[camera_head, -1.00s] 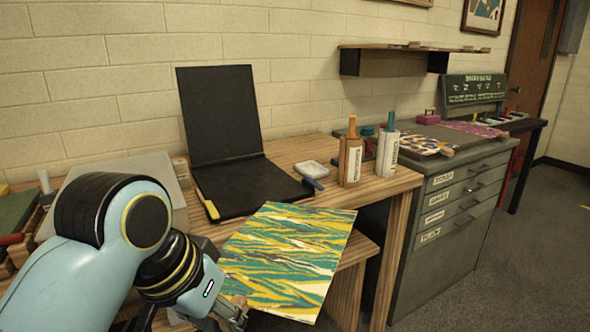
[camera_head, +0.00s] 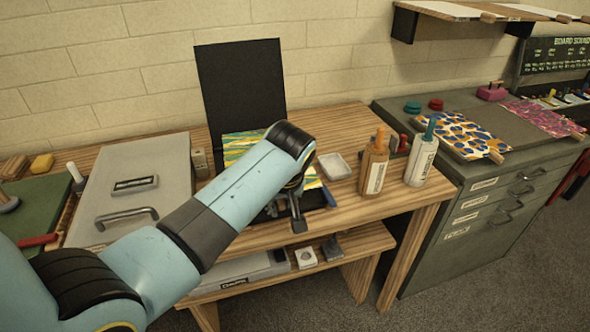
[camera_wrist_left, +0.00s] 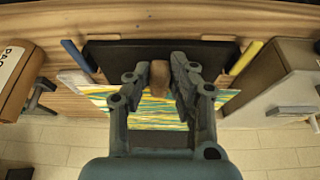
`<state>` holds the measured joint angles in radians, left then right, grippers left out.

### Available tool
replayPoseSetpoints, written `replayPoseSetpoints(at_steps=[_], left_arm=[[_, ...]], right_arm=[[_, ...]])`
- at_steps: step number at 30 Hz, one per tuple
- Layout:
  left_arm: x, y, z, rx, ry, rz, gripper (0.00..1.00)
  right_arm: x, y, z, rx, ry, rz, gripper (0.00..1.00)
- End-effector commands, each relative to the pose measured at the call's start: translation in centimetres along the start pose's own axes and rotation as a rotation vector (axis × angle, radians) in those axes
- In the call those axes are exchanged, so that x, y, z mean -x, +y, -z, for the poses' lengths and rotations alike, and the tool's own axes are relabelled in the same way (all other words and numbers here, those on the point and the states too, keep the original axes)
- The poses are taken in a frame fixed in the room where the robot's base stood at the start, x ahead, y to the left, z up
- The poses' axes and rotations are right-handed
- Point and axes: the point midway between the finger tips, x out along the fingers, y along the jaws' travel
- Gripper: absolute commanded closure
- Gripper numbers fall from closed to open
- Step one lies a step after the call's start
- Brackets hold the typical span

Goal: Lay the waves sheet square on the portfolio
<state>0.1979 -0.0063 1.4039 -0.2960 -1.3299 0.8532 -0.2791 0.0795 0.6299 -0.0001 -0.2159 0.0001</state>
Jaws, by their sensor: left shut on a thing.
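The waves sheet (camera_head: 238,146), striped green, yellow and white, is over the black portfolio (camera_head: 240,85), whose cover stands up against the wall. My left arm crosses in front and hides much of the sheet and the portfolio's flat half. My left gripper (camera_head: 296,206) is above the portfolio's front part. In the left wrist view the sheet (camera_wrist_left: 150,112) shows beneath the gripper (camera_wrist_left: 160,82), whose fingers are shut on its small wooden tab (camera_wrist_left: 159,76). A bare black strip of portfolio (camera_wrist_left: 115,52) shows too. I cannot tell whether the sheet touches it. My right gripper is not in view.
A white dish (camera_head: 334,166), an orange-capped bottle (camera_head: 374,165) and a teal-capped bottle (camera_head: 421,160) stand right of the portfolio. A grey case (camera_head: 128,190) lies at left. A blue stick (camera_wrist_left: 78,56) and a yellow stick (camera_wrist_left: 245,58) flank the portfolio.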

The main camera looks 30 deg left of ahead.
Motion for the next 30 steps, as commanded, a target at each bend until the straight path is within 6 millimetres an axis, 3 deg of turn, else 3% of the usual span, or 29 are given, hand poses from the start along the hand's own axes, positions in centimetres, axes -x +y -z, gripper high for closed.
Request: replayPoseSetpoints(at_steps=[4,10,14,19,24,30], left_arm=[[-0.5,-0.2,0.6,0.038,-0.001,0.023,0.94],[-0.6,-0.2,0.6,0.041,-0.002,0.024,0.94],[-0.6,-0.2,0.6,0.041,-0.002,0.023,0.94],[-0.4,-0.2,0.6,0.041,-0.001,0.023,0.94],[-1.9,-0.2,-0.1,0.041,-0.001,0.023,0.94],[-3.3,-0.2,-0.7,0.041,0.0,0.023,0.94]], right_arm=[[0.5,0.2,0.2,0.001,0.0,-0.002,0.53],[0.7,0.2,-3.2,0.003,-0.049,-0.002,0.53],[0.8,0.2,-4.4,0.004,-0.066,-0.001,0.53],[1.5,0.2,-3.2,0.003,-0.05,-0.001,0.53],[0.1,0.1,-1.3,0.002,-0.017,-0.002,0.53],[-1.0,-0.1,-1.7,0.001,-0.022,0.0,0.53]])
